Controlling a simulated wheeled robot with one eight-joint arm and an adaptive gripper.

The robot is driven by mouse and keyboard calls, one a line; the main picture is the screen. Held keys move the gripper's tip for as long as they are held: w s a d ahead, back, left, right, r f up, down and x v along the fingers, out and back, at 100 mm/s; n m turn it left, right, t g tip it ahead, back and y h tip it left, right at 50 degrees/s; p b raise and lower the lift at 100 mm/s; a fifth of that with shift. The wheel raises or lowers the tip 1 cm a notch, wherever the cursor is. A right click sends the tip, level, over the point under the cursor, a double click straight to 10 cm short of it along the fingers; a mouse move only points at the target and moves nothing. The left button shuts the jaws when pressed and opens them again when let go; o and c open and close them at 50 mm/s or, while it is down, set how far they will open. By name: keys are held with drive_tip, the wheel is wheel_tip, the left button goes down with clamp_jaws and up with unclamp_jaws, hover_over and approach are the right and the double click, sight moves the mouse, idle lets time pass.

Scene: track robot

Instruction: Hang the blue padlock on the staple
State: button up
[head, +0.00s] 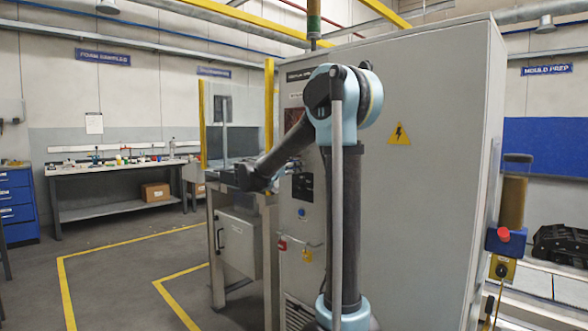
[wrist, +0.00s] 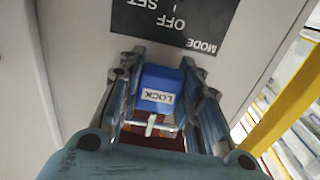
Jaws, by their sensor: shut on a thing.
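The blue padlock (wrist: 160,82) is between the two fingers of my gripper (wrist: 165,70) in the wrist view. My gripper is shut on it. The padlock's white LOCK label reads upside down in that view. A thin pale metal part (wrist: 152,124) shows just below the padlock body; I cannot tell whether it is the shackle or the staple. A black plate (wrist: 178,22) with OFF, SET and MODE lettering lies just beyond the fingertips. I cannot make out the staple clearly. In the head view the padlock is not discernible.
A tall grey cabinet (head: 430,170) stands behind my arm, with a black control panel (head: 302,187) on its narrower face. A yellow post (head: 269,130) and a clear guard screen (head: 235,115) stand left of it. A workbench (head: 110,170) is at the far left.

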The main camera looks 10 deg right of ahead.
drive_tip(key=o, duration=1.2)
drive_tip(key=shift+c, duration=0.2)
